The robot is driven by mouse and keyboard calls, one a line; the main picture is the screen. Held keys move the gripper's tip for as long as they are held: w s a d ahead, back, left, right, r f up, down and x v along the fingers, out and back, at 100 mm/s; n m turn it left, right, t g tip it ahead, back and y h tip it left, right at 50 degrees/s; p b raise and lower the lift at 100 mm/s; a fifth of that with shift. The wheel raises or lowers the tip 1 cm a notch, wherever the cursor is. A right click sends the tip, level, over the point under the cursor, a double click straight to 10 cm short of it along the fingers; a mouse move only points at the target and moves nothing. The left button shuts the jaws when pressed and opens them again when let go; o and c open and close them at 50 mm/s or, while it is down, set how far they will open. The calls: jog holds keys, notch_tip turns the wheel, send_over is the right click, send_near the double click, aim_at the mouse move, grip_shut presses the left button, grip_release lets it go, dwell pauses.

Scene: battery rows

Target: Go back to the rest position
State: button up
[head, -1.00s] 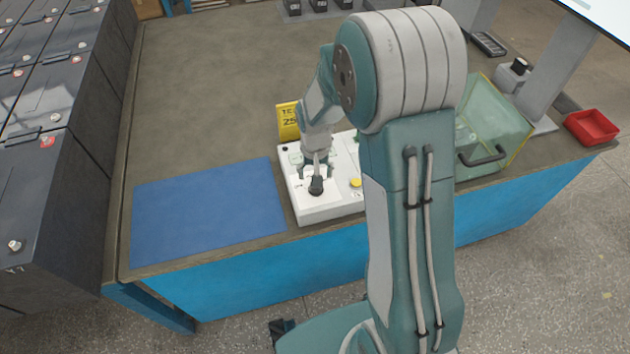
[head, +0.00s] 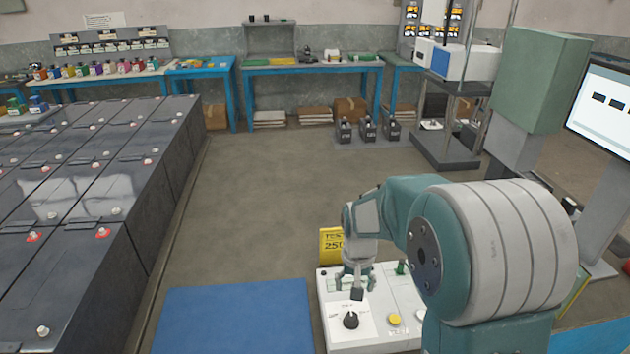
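My gripper (head: 356,284) hangs over the white control box (head: 372,340), with its fingers spread around a middle part that ends in a dark tip. It looks open, and I see nothing held in it. The black knob (head: 351,320) on the box is in front of the gripper and looks clear of it. A yellow button (head: 393,319) and a green part (head: 401,268) are also on the box. My arm hides the box's right side.
A yellow sign (head: 332,246) stands behind the box. A blue mat (head: 235,318) lies to its left. Dark battery blocks (head: 70,200) fill the left side. Small dark batteries (head: 368,128) and workbenches (head: 310,66) stand at the back. The grey surface (head: 255,215) between is clear.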

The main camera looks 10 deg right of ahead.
jog(key=s+r+n+t, duration=0.2)
jog(key=s+r+t, duration=0.3)
jog(key=s+r, duration=1.2)
jog(key=s, duration=0.4)
jog(key=shift+t, duration=0.3)
jog(key=shift+d, duration=0.15)
